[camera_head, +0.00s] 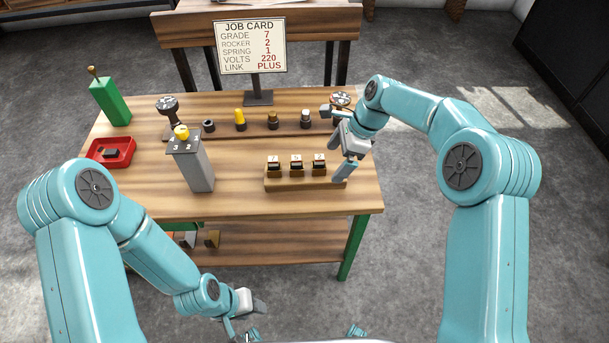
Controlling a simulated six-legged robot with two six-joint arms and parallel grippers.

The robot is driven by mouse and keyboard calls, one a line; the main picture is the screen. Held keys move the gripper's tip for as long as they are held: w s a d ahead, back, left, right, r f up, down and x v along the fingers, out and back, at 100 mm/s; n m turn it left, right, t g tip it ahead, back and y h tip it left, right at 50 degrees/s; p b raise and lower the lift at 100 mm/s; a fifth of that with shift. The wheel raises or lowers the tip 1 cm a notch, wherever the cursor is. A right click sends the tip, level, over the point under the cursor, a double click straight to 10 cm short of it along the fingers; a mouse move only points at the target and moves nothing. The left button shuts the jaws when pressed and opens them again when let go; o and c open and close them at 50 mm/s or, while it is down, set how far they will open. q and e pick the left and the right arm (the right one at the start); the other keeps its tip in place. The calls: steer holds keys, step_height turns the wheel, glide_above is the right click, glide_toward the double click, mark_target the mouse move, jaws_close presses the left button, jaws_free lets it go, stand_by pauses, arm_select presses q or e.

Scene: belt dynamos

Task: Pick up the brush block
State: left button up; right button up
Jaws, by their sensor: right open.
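Three small dark blocks with pale number labels sit side by side in a wooden rack (305,184) near the front of the bench. The left block (274,167) seems to read 7; the middle block (296,167) and right block (318,167) are too small to read surely. Which one is the brush block is not certain. My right gripper (336,142) is open and empty, above and just right of the rack, with one finger near the right block. My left gripper (248,315) is low in front of the bench, away from the blocks; its jaws are unclear.
A job card (251,45) reads grade 7. A grey pedestal (194,168) with a yellow knob stands left of the rack. A red tray (97,152) holds a dark piece. A green post (110,101) and a back row of small parts (240,120) stand on the bench.

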mark_target(328, 171)
steer(key=x, duration=0.5)
steer(key=shift+w+f, duration=0.2)
steer(key=shift+w, duration=0.1)
steer(key=c, duration=1.4)
steer(key=shift+r, duration=0.1)
steer(key=shift+r, duration=0.1)
step_height(328, 171, up, 20)
steer(key=p, duration=0.2)
